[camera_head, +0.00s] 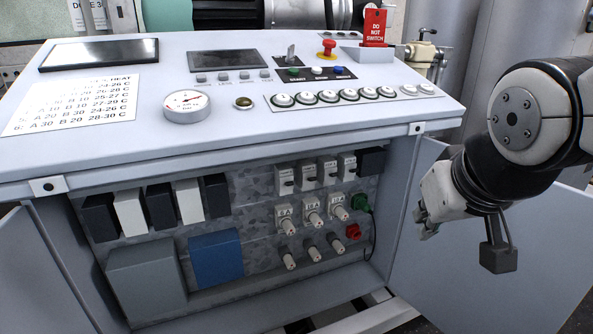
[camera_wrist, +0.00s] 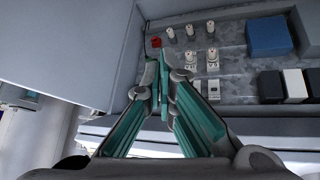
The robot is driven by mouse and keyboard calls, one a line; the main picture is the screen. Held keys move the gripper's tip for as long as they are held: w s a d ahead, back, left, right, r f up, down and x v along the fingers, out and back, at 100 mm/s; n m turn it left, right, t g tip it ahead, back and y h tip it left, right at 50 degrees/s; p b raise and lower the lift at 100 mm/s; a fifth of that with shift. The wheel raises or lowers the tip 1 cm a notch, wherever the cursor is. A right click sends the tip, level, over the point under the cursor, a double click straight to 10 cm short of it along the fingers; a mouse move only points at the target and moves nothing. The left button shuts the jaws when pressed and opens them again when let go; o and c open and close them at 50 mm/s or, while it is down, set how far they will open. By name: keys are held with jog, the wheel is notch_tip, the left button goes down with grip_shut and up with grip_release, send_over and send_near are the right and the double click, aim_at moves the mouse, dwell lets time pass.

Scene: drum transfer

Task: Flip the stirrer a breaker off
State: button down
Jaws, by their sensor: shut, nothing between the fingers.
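A row of small white breakers (camera_head: 307,176) is mounted high inside the open cabinet, right of its middle. Their labels are too small to read, so I cannot tell which is stirrer A's. In the wrist view the panel appears upside down, and one white breaker (camera_wrist: 213,90) shows just right of the fingers while others are hidden behind them. My gripper (camera_head: 424,228) is at the cabinet's right edge, right of the breakers and apart from them. In the wrist view its green-padded fingers (camera_wrist: 160,68) are closed together and empty.
White fuse holders (camera_head: 312,210) sit below the breakers, with a green plug (camera_head: 360,202) and a red part (camera_head: 352,231) to their right. A blue box (camera_head: 215,258) is lower left. The open right door (camera_head: 490,270) stands beside my arm. The console top (camera_head: 230,105) overhangs the panel.

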jog(key=w+d+f+n+t+b, duration=0.1)
jog(key=w+f+t+b, duration=0.1)
jog(key=w, duration=0.9)
jog(key=w+d+f+n+t+b, duration=0.1)
jog(key=w+d+f+t, duration=0.15)
jog(key=w, duration=0.85)
jog(key=n+t+y, duration=0.2)
jog(key=t+y, duration=0.2)
jog(key=y, duration=0.2)
send_near(333, 174)
jog(key=shift+s+d+r, duration=0.1)
jog(key=shift+d+r, duration=0.35)
jog(key=shift+r, duration=0.35)
jog(key=shift+s+d+r, duration=0.1)
jog(key=shift+d+r, duration=0.4)
jog(key=shift+r, duration=0.3)
jog(key=b+x, duration=0.3)
jog(key=x, duration=0.7)
